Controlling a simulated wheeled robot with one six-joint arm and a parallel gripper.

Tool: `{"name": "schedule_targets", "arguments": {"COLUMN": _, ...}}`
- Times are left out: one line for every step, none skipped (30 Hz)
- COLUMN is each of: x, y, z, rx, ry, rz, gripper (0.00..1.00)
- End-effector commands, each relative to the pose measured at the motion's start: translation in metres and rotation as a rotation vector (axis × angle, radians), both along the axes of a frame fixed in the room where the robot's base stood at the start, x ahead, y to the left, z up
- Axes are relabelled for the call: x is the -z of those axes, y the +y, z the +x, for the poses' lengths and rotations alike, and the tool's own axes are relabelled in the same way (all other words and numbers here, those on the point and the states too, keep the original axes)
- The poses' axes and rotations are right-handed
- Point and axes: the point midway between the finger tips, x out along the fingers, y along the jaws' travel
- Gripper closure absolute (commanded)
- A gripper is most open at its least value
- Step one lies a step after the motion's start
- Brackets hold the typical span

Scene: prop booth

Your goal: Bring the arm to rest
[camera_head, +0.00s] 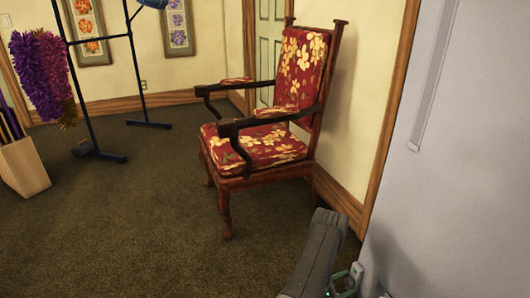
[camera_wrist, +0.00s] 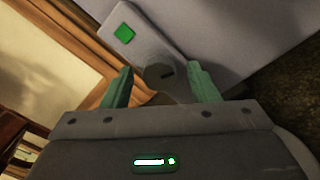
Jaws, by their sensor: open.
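My gripper (camera_wrist: 161,88) shows in the wrist view with its two green fingers spread apart. Nothing is between the fingers. Beyond them is a grey surface with a green square (camera_wrist: 124,34) and a dark round spot; I cannot tell for sure what these belong to. In the head view my arm reaches in from the bottom right, in front of the wall edge. The gripper's fingertips are not clearly visible there.
A red floral armchair (camera_head: 262,140) stands by the wall ahead. A dark rack (camera_head: 100,40) with purple garlands (camera_head: 38,75) and a box (camera_head: 24,167) are at the left. A pale grey panel (camera_head: 460,170) is close on the right. Carpet (camera_head: 130,235) at the front left is clear.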

Motion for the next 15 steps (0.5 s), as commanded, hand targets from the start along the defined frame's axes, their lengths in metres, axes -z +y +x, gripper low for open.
{"name": "schedule_targets", "arguments": {"x": -0.0001, "y": -0.0002, "z": -0.0001, "rx": 0.0, "ry": 0.032, "rz": -0.014, "gripper": 0.46}}
{"name": "schedule_targets", "arguments": {"x": -0.0001, "y": -0.0002, "z": -0.0001, "rx": 0.001, "ry": 0.055, "rz": -0.022, "gripper": 0.46}}
{"name": "schedule_targets", "arguments": {"x": -0.0002, "y": -0.0002, "z": -0.0002, "rx": 0.001, "ry": 0.083, "rz": -0.034, "gripper": 0.46}}
{"name": "schedule_targets", "arguments": {"x": -0.0002, "y": -0.0002, "z": -0.0002, "rx": 0.001, "ry": 0.105, "rz": -0.043, "gripper": 0.46}}
{"name": "schedule_targets", "arguments": {"x": -0.0002, "y": -0.0002, "z": -0.0003, "rx": 0.0, "ry": 0.124, "rz": -0.051, "gripper": 0.46}}
{"name": "schedule_targets", "arguments": {"x": -0.0002, "y": -0.0002, "z": -0.0003, "rx": 0.0, "ry": 0.15, "rz": -0.062, "gripper": 0.46}}
{"name": "schedule_targets", "arguments": {"x": -0.0002, "y": -0.0002, "z": -0.0003, "rx": 0.001, "ry": 0.167, "rz": -0.07, "gripper": 0.46}}
{"name": "schedule_targets", "arguments": {"x": -0.0002, "y": -0.0003, "z": -0.0003, "rx": 0.001, "ry": 0.185, "rz": -0.077, "gripper": 0.46}}
{"name": "schedule_targets", "arguments": {"x": -0.0003, "y": -0.0003, "z": -0.0003, "rx": 0.0, "ry": 0.204, "rz": -0.085, "gripper": 0.46}}
{"name": "schedule_targets", "arguments": {"x": -0.0003, "y": -0.0002, "z": -0.0003, "rx": 0.001, "ry": 0.218, "rz": -0.091, "gripper": 0.46}}
{"name": "schedule_targets", "arguments": {"x": -0.0003, "y": -0.0003, "z": -0.0003, "rx": 0.0, "ry": 0.23, "rz": -0.095, "gripper": 0.46}}
{"name": "schedule_targets", "arguments": {"x": -0.0003, "y": -0.0002, "z": -0.0003, "rx": 0.001, "ry": 0.245, "rz": -0.102, "gripper": 0.46}}
{"name": "schedule_targets", "arguments": {"x": -0.0003, "y": -0.0002, "z": -0.0003, "rx": 0.0, "ry": 0.253, "rz": -0.105, "gripper": 0.46}}
{"name": "schedule_targets", "arguments": {"x": -0.0003, "y": -0.0003, "z": -0.0004, "rx": 0.0, "ry": 0.261, "rz": -0.108, "gripper": 0.46}}
{"name": "schedule_targets", "arguments": {"x": -0.0003, "y": -0.0003, "z": -0.0004, "rx": 0.001, "ry": 0.269, "rz": -0.112, "gripper": 0.46}}
